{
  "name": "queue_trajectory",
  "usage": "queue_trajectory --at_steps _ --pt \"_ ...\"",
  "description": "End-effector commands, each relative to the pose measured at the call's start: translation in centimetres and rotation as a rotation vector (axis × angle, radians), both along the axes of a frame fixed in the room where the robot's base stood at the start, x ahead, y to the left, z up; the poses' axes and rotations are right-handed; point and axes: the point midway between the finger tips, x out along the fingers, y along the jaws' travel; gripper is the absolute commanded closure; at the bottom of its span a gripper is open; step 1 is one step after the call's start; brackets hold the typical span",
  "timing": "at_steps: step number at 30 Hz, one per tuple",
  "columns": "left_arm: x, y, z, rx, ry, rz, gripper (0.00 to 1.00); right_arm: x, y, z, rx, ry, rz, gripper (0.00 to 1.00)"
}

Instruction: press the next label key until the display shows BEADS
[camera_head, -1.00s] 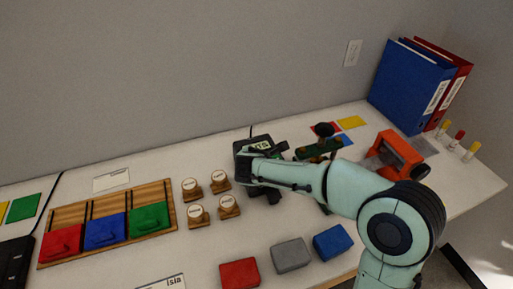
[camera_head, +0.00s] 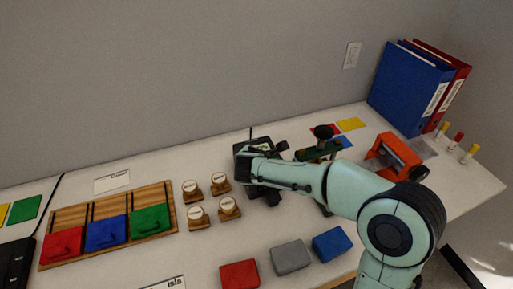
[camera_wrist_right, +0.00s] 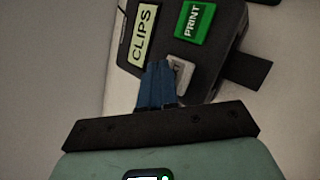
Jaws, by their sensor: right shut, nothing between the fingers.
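The label maker is a dark box (camera_wrist_right: 212,45), tilted in the right wrist view. Its pale green display (camera_wrist_right: 143,34) reads CLIPS. A green PRINT key (camera_wrist_right: 194,22) sits beside the display. A grey key (camera_wrist_right: 180,72) lies below the PRINT key, and its lettering is mostly hidden by my fingers. My right gripper (camera_wrist_right: 158,66) is shut and empty, its blue fingertips at the grey key's edge; I cannot tell whether they press it. In the head view the label maker (camera_head: 243,148) is partly hidden by my right arm. My left gripper is not in view.
Several round-topped wooden stamps (camera_head: 219,183) stand left of the label maker. A wooden tray (camera_head: 163,190) holds red, blue and green lidded pieces. Red, grey (camera_head: 290,256) and blue boxes lie in front. An orange device (camera_head: 397,153) and binders (camera_head: 410,88) stand to the right.

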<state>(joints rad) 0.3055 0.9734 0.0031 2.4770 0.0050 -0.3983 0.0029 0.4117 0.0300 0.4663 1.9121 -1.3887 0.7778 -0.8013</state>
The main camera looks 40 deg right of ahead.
Motion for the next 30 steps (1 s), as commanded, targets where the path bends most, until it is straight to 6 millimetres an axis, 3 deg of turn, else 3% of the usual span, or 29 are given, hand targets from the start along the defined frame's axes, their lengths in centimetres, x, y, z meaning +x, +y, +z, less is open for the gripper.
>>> queue_trajectory --at_steps 8,24,30 --pt "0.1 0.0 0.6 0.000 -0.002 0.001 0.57 0.0 0.0 0.8 0.000 -0.001 0.000 1.00" --pt "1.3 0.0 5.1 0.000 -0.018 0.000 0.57 0.0 0.0 6.0 0.000 -0.002 -0.001 1.00" --pt "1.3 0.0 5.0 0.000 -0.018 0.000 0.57 0.0 0.0 6.0 0.000 0.001 -0.001 1.00"
